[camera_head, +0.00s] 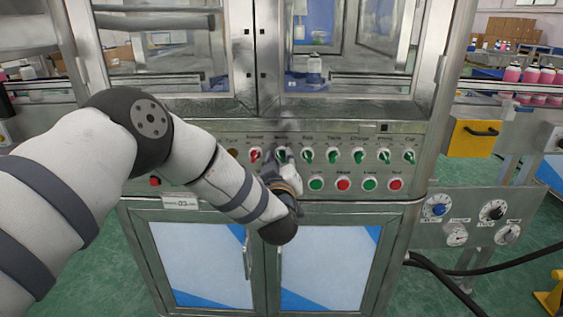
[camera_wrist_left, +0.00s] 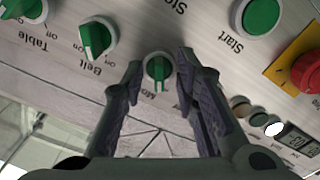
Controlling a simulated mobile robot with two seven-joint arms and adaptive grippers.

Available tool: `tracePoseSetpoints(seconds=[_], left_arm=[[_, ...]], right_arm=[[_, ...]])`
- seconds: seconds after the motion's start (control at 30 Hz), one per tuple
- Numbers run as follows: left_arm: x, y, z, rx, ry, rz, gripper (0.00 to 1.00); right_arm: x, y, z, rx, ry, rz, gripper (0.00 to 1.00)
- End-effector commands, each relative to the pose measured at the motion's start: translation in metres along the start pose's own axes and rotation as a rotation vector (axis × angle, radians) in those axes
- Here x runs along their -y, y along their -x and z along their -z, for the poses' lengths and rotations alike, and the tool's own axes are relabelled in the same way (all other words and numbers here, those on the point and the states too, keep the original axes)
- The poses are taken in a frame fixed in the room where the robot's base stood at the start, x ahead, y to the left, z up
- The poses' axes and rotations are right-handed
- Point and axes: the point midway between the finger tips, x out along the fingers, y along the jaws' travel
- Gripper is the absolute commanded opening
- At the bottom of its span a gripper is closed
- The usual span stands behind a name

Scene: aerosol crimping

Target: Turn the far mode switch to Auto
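The mode switch, a green rotary knob (camera_wrist_left: 158,70) with a label starting "Mo", sits on the metal control panel. In the left wrist view its handle runs roughly up and down. My left gripper (camera_wrist_left: 160,62) is open, with one dark finger on each side of the knob and gaps showing on both sides. I cannot tell whether either finger touches the panel. In the head view my left gripper (camera_head: 283,158) is at the panel under the "Mode" label and largely hides the switch. My right gripper is in neither view.
The belt switch (camera_wrist_left: 96,38) is close beside one finger, and the table switch (camera_wrist_left: 21,8) lies beyond it. A green start button (camera_wrist_left: 261,15) and a red emergency button (camera_wrist_left: 308,72) are on the other side. More green switches (camera_head: 333,156) continue rightward along the panel.

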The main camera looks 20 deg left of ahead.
Motion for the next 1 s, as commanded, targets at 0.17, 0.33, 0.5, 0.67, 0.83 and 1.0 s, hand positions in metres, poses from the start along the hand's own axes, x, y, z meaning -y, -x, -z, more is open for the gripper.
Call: tracePoseSetpoints(seconds=[0.17, 0.33, 0.5, 0.67, 0.83, 1.0], left_arm=[[-0.001, 0.000, 0.001, -0.001, 0.000, -0.001, 0.28], [-0.001, 0.000, 0.001, -0.001, 0.000, 0.000, 0.00], [-0.001, 0.000, 0.001, 0.000, 0.000, 0.000, 0.00], [-0.001, 0.000, 0.001, -0.001, -0.017, -0.001, 0.00], [-0.002, 0.001, 0.002, -0.002, -0.082, -0.001, 0.00], [-0.003, 0.001, 0.003, -0.002, -0.204, -0.003, 0.00]], right_arm=[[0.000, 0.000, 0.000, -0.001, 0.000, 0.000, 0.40], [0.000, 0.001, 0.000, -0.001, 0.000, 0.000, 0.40], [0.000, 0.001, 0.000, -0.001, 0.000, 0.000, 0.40], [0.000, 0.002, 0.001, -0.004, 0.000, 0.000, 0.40], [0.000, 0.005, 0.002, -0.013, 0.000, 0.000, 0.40], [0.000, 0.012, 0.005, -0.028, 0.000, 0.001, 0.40]])
